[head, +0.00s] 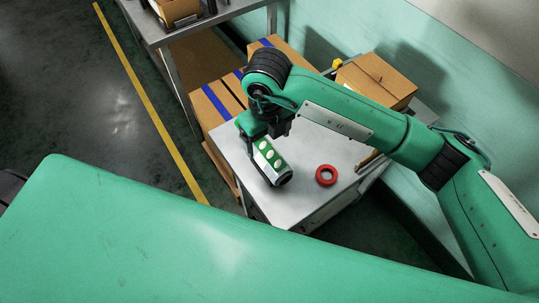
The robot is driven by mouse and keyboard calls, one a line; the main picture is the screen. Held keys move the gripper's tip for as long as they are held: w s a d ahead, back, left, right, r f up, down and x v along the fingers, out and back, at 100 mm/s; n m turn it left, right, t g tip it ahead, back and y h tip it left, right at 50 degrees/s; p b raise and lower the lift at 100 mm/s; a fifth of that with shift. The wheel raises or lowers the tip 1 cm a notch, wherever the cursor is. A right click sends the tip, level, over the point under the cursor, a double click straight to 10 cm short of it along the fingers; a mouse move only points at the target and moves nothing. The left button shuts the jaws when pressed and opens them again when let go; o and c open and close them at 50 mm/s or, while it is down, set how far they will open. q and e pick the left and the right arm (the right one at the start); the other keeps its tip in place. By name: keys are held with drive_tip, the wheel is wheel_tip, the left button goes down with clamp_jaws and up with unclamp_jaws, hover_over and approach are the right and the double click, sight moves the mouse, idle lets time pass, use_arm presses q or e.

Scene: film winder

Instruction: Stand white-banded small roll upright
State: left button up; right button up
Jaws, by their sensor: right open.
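My right gripper (281,178) hangs from the bent wrist of the right arm, low over the near part of the grey table (305,208). It is open; its dark tips are small, and the gap between them does not show clearly. A green section with pale ovals lies just above the tips. I cannot make out a white-banded small roll; it may be hidden by the gripper. A red ring-shaped roll (326,175) lies flat on the table, right of the gripper and apart from it. My left gripper is not in view.
A cardboard box (377,82) stands at the table's back right, by the green wall. Boxes with blue stripes (217,105) stand beyond the table. Another table (215,14) is at the top left.

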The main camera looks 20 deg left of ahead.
sight(270, 155)
wheel_tip(270, 155, down, 3)
drive_tip(key=shift+f, duration=0.1)
drive_tip(key=shift+d+f+p, duration=0.1)
drive_tip(key=shift+f+p, duration=0.4)
drive_tip(key=shift+p, duration=0.1)
drive_tip(key=f, duration=0.1)
drive_tip(key=f+p, duration=0.1)
drive_tip(key=f, duration=0.1)
drive_tip(key=shift+d+f, duration=0.2)
drive_tip(key=shift+d, duration=0.05)
drive_tip(key=shift+f, duration=0.5)
drive_tip(key=c, duration=1.2)
drive_tip(key=shift+r, duration=0.15)
drive_tip(key=shift+r+b, duration=1.85)
drive_tip(key=shift+r, duration=8.05)
